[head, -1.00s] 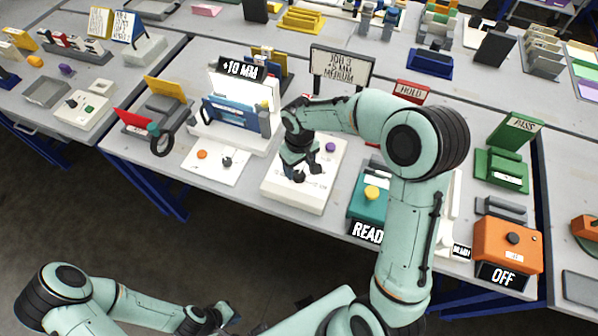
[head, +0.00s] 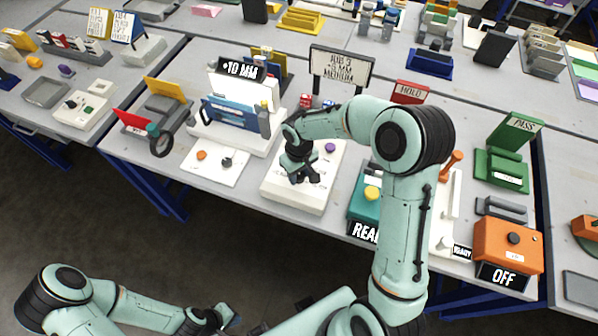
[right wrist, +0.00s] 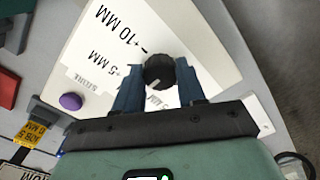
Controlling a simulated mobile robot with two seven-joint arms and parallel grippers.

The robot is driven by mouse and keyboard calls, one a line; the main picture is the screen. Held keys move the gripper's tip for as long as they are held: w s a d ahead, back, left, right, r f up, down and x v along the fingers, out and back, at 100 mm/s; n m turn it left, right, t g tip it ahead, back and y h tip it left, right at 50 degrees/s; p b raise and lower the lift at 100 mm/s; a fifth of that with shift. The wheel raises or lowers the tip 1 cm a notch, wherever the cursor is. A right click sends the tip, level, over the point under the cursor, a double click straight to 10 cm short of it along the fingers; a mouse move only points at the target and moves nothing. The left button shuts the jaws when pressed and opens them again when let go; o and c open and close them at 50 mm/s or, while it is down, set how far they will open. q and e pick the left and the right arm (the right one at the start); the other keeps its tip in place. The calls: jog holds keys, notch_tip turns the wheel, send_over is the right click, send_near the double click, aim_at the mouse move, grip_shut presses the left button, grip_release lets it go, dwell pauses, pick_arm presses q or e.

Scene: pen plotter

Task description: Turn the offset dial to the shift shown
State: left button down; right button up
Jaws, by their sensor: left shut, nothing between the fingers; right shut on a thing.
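The offset dial is a round black knob (right wrist: 158,72) on a sloped white box (head: 288,196); its face carries printed 10 MM and 5 MM marks, partly hidden. My right gripper (head: 305,178) reaches down over the box. In the right wrist view its two blue fingers (right wrist: 160,88) are shut on the knob's sides. A small pale mark shows on the knob's lower part. A black display reading +10 MM (head: 239,69) stands on the plotter. A job sign (head: 341,69) behind reads JOB 3, with a 5 MM line and MEDIUM. My left gripper (head: 224,314) is shut and empty, low in front of the table.
A purple button (head: 330,147) sits on the dial box, behind my gripper. A teal box (head: 362,215) with a yellow button stands right, an orange box (head: 507,243) further right.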

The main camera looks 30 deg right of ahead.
pick_arm(q)
jog(key=shift+s+f, duration=0.1)
pick_arm(e)
jog(key=shift+f+m+b, duration=0.1)
jog(key=shift+m+b, duration=0.6)
jog(key=shift+m, duration=0.4)
jog(key=shift+m+b, duration=0.45)
jog(key=shift+m, duration=0.35)
jog(key=m+b, duration=0.1)
jog(key=m, duration=0.1)
jog(key=shift+a+m, duration=0.1)
jog(key=shift+m, duration=0.3)
jog(key=m, duration=0.2)
jog(key=shift+m+b, duration=0.3)
jog(key=shift+m, duration=0.1)
jog(key=m, duration=0.4)
jog(key=shift+w, duration=0.1)
pick_arm(q)
jog(key=shift+s+f, duration=0.5)
jog(key=shift+f, duration=0.35)
jog(key=shift+s+f, duration=0.55)
jog(key=shift+f, duration=0.25)
jog(key=shift+s+f, duration=0.5)
jog(key=shift+f, duration=0.35)
pick_arm(e)
jog(key=shift+m, duration=2.3)
